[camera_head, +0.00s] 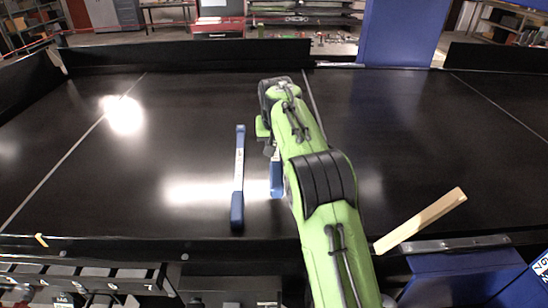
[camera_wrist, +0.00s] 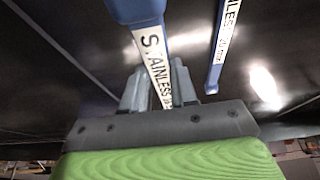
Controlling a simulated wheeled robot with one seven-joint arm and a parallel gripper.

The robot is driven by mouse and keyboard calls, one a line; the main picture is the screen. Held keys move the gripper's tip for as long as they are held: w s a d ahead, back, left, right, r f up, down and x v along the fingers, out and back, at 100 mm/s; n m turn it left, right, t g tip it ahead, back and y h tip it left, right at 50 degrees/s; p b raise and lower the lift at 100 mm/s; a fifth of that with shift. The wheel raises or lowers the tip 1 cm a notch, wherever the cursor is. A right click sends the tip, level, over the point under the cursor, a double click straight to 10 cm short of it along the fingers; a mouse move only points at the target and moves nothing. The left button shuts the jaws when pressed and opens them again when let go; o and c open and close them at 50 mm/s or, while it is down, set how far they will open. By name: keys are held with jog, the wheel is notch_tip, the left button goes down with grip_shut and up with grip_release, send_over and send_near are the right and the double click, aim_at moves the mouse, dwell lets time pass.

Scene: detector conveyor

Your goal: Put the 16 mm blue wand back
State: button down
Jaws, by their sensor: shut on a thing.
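Two blue wands with white label bands show. One wand (camera_head: 239,165) lies lengthwise on the black conveyor belt (camera_head: 190,120), left of my arm; it also shows at the upper right of the wrist view (camera_wrist: 221,45). The other wand (camera_head: 277,180) is largely hidden behind my arm in the head view. In the wrist view my gripper (camera_wrist: 157,85) is shut on this second wand (camera_wrist: 143,12), across its white band reading "STAINLESS". The size marks are too small to read surely. I cannot tell whether the held wand touches the belt.
A pale wooden bar (camera_head: 420,221) lies aslant at the belt's front right edge. A row of numbered slots (camera_head: 90,272) is at the lower left, with a small yellow piece (camera_head: 41,240) above it. Black side walls bound the belt. The belt's left part is clear.

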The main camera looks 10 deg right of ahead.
aim_at(276, 159)
jog(key=f, duration=0.2)
jog(key=s+f, duration=0.1)
jog(key=f, duration=0.2)
jog(key=shift+s+a+b, duration=0.15)
jog(key=shift+s+b, duration=0.05)
jog(key=shift+b, duration=0.15)
jog(key=x, duration=0.2)
jog(key=s+x, duration=0.1)
jog(key=x, duration=0.1)
jog(key=shift+w+a+f, duration=0.1)
jog(key=shift+f, duration=0.3)
jog(key=c, duration=0.9)
grip_release()
jog(key=v, duration=1.2)
jog(key=shift+s+r, duration=0.2)
